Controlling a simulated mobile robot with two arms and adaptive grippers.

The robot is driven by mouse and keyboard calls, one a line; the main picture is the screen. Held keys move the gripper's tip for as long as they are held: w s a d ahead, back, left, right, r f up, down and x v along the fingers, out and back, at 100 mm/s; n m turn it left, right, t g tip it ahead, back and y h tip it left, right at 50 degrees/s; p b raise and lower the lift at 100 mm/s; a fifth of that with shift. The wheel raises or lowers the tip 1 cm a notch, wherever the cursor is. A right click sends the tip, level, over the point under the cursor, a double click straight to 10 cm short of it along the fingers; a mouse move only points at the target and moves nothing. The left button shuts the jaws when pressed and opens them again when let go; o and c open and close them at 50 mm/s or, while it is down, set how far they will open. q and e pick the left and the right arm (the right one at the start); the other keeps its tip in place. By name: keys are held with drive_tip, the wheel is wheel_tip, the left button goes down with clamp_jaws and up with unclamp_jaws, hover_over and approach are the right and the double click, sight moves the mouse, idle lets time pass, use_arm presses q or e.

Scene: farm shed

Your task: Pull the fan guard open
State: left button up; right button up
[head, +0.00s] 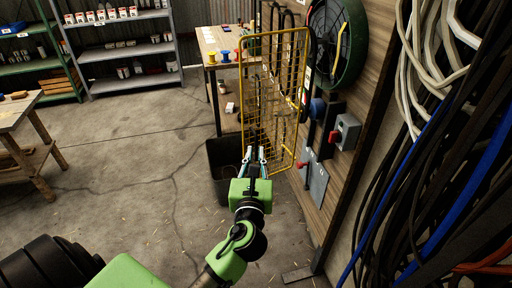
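The fan guard (275,92) is a tall yellow wire-mesh panel in the middle of the head view. It stands out from the wooden wall at an angle, with its right edge nearest the wall. The round green fan (335,42) is on the wall, to the right of the guard, and its front is uncovered. My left gripper (256,151) is in front of the guard's lower left part. Its two fingers point away from me with a gap between them. I cannot tell whether they touch the mesh. My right gripper is out of view.
A dark bin (221,180) stands on the floor just left of my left gripper. A grey switch box (346,131) is on the wall. Hanging cables (440,150) crowd the right side. A workbench (213,45) stands behind the guard. The floor to the left is mostly clear.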

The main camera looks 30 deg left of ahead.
use_arm(q)
drive_tip(key=v, duration=0.7)
drive_tip(key=shift+s+d, duration=0.15)
drive_tip(key=shift+s, duration=0.2)
drive_tip(key=s+d+f+n+g+h, duration=0.2)
drive_tip(key=f+n, duration=0.1)
drive_tip(key=f, duration=0.9)
drive_tip(key=s+d+f+n+g+h, duration=0.1)
drive_tip(key=d+f+n+g+h, duration=0.1)
drive_tip(key=f, duration=1.1)
drive_tip(key=s+d+f+n+g+h, duration=0.2)
drive_tip(key=f+n, duration=0.1)
drive_tip(key=f, duration=0.9)
drive_tip(key=s+f+n+g+h, duration=0.2)
drive_tip(key=s+f+n+g, duration=0.6)
drive_tip(key=s+f, duration=1.05)
drive_tip(key=s+a+f+n, duration=0.1)
drive_tip(key=s+f+n, duration=0.2)
drive_tip(key=s+n, duration=0.3)
drive_tip(key=s+a+f+n, duration=0.1)
drive_tip(key=s+f+n, duration=0.3)
drive_tip(key=s, duration=0.6)
drive_tip(key=shift+s+f+n+g+b, duration=0.15)
drive_tip(key=shift+f+n+g+b, duration=0.25)
drive_tip(key=shift+n, duration=0.6)
